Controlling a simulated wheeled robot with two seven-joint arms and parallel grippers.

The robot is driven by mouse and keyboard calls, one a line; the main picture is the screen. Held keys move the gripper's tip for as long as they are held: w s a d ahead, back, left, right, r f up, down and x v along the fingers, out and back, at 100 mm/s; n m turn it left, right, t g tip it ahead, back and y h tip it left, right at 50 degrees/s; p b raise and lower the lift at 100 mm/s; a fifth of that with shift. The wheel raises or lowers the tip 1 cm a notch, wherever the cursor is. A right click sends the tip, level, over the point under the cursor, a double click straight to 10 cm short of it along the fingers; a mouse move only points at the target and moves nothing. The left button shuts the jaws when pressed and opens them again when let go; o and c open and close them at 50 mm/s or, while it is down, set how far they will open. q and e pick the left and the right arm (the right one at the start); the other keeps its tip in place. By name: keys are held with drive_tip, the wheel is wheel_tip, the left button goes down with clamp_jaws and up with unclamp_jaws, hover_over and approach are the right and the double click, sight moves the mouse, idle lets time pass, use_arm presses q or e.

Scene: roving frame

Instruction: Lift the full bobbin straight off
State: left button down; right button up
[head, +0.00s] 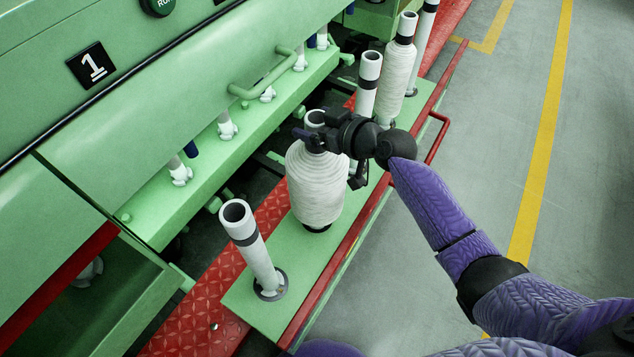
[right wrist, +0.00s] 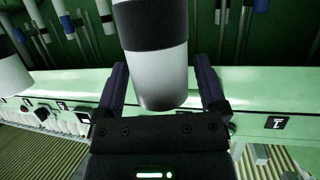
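The full bobbin (head: 316,188), a fat white wound package on a tube, stands upright on the green rail (head: 236,299). My right gripper (head: 314,138) is at its top, with the bare tube end between the fingers. In the right wrist view, which is upside down, the white tube end with a black band (right wrist: 158,78) lies between the two dark fingers of the gripper (right wrist: 162,80). A narrow gap shows beside the right-hand finger, so the fingers look open around the tube. The yarn is out of that view. My left gripper is not in view.
A bare tube (head: 252,245) leans on the rail in front. Another bare tube (head: 367,85) and a thinner wound bobbin (head: 399,80) stand behind. The green machine (head: 110,120) runs along the left. A red handle (head: 438,138) sticks out at right; the grey floor (head: 590,150) is clear.

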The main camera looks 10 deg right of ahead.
clamp_jaws()
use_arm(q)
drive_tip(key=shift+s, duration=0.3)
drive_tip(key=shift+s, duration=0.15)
use_arm(e)
drive_tip(key=shift+r, duration=0.1)
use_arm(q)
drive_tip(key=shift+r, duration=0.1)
